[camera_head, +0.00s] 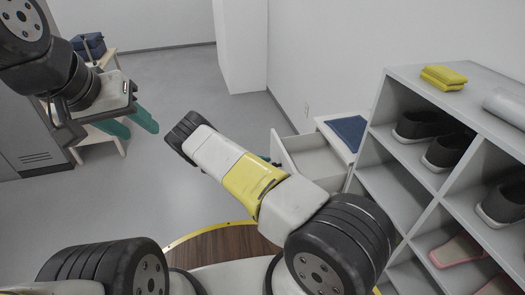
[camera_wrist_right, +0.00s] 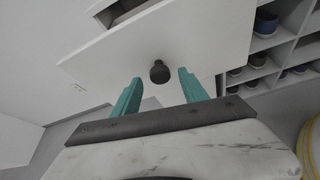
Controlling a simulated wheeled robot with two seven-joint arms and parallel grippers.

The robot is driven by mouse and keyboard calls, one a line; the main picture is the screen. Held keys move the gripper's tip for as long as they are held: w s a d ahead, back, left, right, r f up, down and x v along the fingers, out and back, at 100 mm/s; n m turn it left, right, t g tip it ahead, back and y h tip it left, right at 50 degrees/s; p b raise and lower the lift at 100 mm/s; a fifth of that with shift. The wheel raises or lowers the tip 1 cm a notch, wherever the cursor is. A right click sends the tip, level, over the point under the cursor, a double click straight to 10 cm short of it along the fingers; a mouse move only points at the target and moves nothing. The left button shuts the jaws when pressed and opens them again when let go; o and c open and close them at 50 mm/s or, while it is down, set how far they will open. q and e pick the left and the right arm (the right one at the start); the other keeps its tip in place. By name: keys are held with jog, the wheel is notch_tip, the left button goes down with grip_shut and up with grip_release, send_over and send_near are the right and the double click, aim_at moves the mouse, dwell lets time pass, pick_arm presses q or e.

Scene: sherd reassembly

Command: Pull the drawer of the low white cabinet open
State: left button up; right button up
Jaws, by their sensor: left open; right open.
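The low white cabinet (camera_head: 332,139) stands against the wall, left of the shelf unit. Its drawer (camera_head: 310,158) stands out from the body, and its empty-looking inside shows. In the right wrist view the white drawer front (camera_wrist_right: 205,45) carries a dark round knob (camera_wrist_right: 160,72). My right gripper (camera_wrist_right: 160,80) is open, its teal fingertips on either side of the knob with gaps showing. In the head view my right arm hides most of that gripper. My left gripper (camera_head: 130,125) is open and empty over the floor at the left.
A grey shelf unit (camera_head: 395,142) with dark shoes, pink-edged footwear and a yellow folded cloth (camera_head: 443,77) stands at the right. A blue mat (camera_head: 348,131) lies on the cabinet. A small wooden stand (camera_head: 103,58) holds a blue item at the back left. The middle floor is clear.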

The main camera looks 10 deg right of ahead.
jog(key=v, duration=0.5)
jog(key=shift+a+r, duration=0.1)
jog(key=shift+a, duration=0.15)
jog(key=s+d+r+m+g+y, duration=0.1)
jog(key=s+r+m+y, duration=0.25)
jog(key=r, duration=0.65)
jog(key=s+d+r+m+y, duration=0.1)
jog(key=s+r+m+y, duration=0.25)
jog(key=r, duration=0.65)
jog(key=s+d+r+m+g+y, duration=0.1)
jog(key=s+r+m+y, duration=0.25)
jog(key=r, duration=0.65)
jog(key=s+r+m+t+y, duration=0.2)
jog(key=s+r, duration=0.5)
jog(key=s, duration=0.4)
jog(key=s+a+r+m+t+y, duration=0.1)
jog(key=s+r+m+t+y, duration=0.2)
jog(key=s+r, duration=0.5)
jog(key=shift+s+a+m+t, duration=0.2)
jog(key=shift+s+m+t, duration=0.4)
jog(key=shift+s, duration=0.95)
jog(key=shift+r, duration=0.1)
